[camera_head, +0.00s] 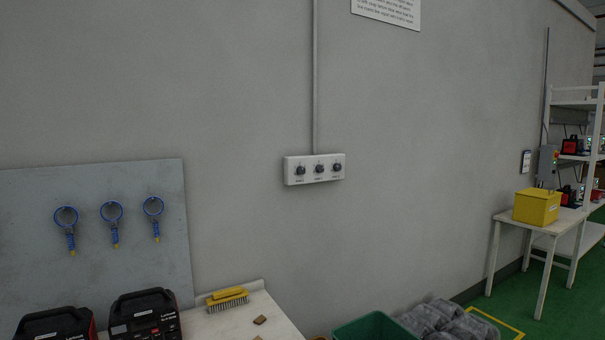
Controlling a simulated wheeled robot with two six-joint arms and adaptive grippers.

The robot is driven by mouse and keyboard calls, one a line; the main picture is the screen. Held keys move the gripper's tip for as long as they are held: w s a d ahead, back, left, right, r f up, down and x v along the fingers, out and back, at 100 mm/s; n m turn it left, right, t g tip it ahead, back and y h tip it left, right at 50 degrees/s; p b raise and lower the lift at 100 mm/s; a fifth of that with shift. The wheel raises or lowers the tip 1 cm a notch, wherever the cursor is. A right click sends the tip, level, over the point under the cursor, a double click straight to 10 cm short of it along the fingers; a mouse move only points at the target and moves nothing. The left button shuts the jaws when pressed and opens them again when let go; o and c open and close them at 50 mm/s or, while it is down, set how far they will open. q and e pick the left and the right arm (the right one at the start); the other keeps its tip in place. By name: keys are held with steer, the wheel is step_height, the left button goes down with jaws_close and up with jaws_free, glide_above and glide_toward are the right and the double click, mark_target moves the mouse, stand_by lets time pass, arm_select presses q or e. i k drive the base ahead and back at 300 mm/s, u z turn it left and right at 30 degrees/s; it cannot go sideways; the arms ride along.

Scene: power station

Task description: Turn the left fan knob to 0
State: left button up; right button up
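A small white wall panel (314,180) is fixed to the grey wall near the middle of the head view. It carries three dark round knobs in a row: the left knob (300,171), the middle knob (319,169) and the right knob (337,167). Small labels sit under the knobs but are too small to read, so I cannot tell the left knob's setting. Neither of my grippers shows in this view.
A white workbench (240,323) with a yellow-handled brush (228,294) and two red-black devices (145,317) stands at lower left, below a grey board (130,190) with blue hanging tools. A green bin (375,330) and grey bundles (450,320) lie lower right.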

mark_target(301, 170)
steer(key=z, duration=0.55)
steer(key=i, duration=0.5)
steer(key=z, duration=0.9)
steer(key=i, duration=1)
steer(key=u, duration=0.55)
steer(key=i, duration=0.65)
steer(key=u, duration=0.65)
